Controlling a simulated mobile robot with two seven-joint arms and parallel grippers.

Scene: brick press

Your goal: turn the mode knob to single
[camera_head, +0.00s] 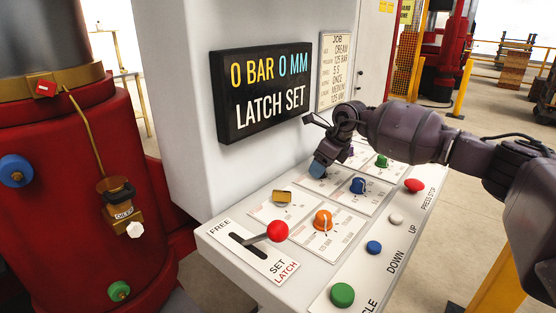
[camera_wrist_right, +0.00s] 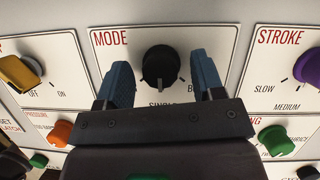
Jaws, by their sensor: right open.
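The mode knob (camera_wrist_right: 160,67) is black and round, on a white plate marked MODE in the right wrist view. A thin pale line at its lower side appears to point down toward the label SINGLE, which my gripper partly covers. Another label beginning with B shows to the right. My right gripper (camera_wrist_right: 163,75) is open, with one blue finger on each side of the knob and gaps between. In the head view my right gripper (camera_head: 319,167) is over the panel's far rows and hides the knob. My left gripper is not in view.
The sloped panel also carries a yellow knob (camera_head: 282,196), an orange knob (camera_head: 323,220), a blue knob (camera_head: 358,186), a red-balled lever (camera_head: 277,231) and several push buttons. A purple stroke knob (camera_wrist_right: 308,68) stands right of the mode plate. A display (camera_head: 265,92) rises behind.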

